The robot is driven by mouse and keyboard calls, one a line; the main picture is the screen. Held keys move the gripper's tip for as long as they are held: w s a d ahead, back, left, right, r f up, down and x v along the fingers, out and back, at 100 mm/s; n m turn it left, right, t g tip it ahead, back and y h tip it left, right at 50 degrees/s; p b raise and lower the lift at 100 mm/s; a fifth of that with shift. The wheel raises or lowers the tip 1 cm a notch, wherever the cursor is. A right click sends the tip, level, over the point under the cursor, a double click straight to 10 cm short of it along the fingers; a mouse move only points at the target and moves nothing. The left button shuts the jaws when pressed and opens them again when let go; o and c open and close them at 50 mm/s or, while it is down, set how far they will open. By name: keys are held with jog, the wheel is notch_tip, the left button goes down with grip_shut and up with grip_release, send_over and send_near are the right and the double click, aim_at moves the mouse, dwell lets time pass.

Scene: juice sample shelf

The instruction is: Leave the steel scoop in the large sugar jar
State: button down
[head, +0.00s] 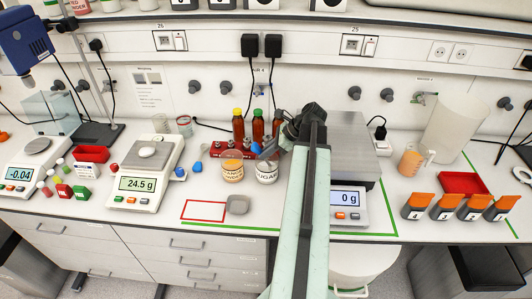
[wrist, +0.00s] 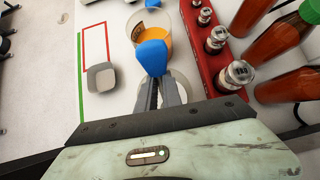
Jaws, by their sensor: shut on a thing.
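The sugar jar (head: 267,174) stands upright on the bench, its label partly readable as sugar. It stands just right of a jar of orange powder (head: 232,170). My gripper (head: 276,152) is above and behind the sugar jar, low over the bench. No steel part shows clearly. The sugar jar's pale rim (wrist: 182,84) shows partly behind the fingers. Whether the scoop is inside the jar I cannot tell.
A red rack of small vials (wrist: 216,40) and several brown bottles (head: 258,126) stand close behind the jars. A grey dish (head: 237,205) lies in front, beside an empty red outline (head: 203,210). A balance (head: 347,200) reading 0 g is to the right.

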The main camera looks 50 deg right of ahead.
jog(key=c, duration=1.4)
grip_release()
jog(key=shift+c, duration=0.2)
jog(key=shift+r, duration=0.1)
jog(key=p+v, duration=0.6)
jog(key=v, duration=0.1)
jog(key=shift+s+r, duration=0.2)
jog(key=shift+d, duration=0.1)
